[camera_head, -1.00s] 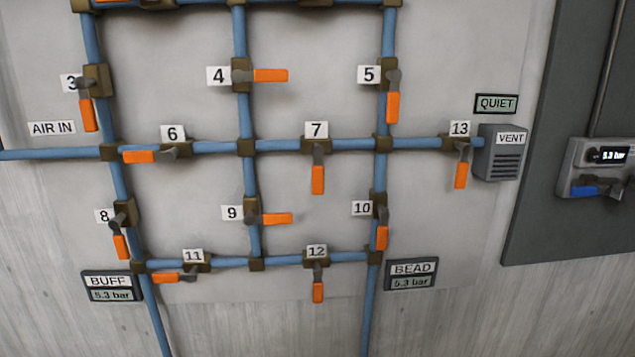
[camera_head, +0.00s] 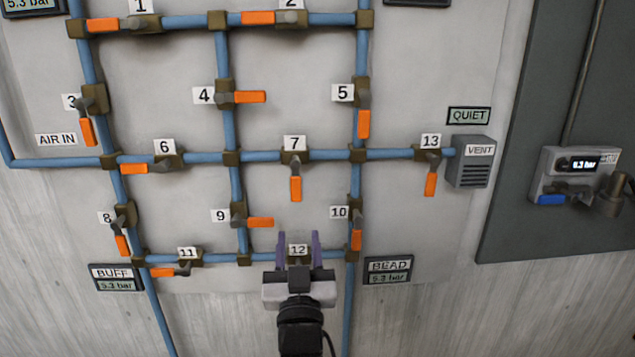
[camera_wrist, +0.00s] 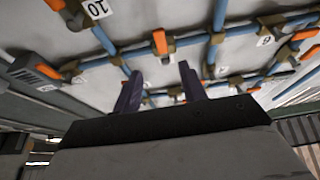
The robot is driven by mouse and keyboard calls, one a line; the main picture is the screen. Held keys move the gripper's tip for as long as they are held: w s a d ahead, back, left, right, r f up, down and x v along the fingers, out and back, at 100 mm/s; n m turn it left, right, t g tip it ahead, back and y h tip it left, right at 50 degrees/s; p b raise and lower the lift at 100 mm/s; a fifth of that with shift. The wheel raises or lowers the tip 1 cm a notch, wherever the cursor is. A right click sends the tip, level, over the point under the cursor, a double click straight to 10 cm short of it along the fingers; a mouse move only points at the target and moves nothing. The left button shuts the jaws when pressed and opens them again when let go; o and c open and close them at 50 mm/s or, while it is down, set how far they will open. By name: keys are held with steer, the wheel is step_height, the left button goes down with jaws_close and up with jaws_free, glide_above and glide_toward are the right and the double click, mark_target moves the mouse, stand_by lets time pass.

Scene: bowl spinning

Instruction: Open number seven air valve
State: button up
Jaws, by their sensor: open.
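The number seven valve (camera_head: 295,157) sits on the middle horizontal blue pipe, under a white 7 label (camera_head: 294,143). Its orange handle (camera_head: 295,189) hangs straight down, across the pipe's line. In the wrist view, an orange handle ahead of the fingers (camera_wrist: 159,42) appears to be this one. My gripper (camera_head: 299,237) is open, with two purple fingers pointing up, below the seven handle in the head view and apart from it. It overlaps the lower pipe by the 12 label and hides valve 12's handle. The fingers (camera_wrist: 158,70) show empty in the wrist view.
Other orange-handled valves surround it: 6 (camera_head: 135,168), 9 (camera_head: 260,222), 10 (camera_head: 356,240) and 13 (camera_head: 430,184). A grey vent box (camera_head: 468,170) is at right. BUFF (camera_head: 116,277) and BEAD (camera_head: 388,270) displays read 5.3 bar.

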mark_target(296, 189)
steer(key=x, duration=1.3)
steer(key=shift+s+a+r+p, duration=0.1)
steer(key=shift+p, duration=0.3)
steer(key=shift+w, duration=0.45)
jaws_close()
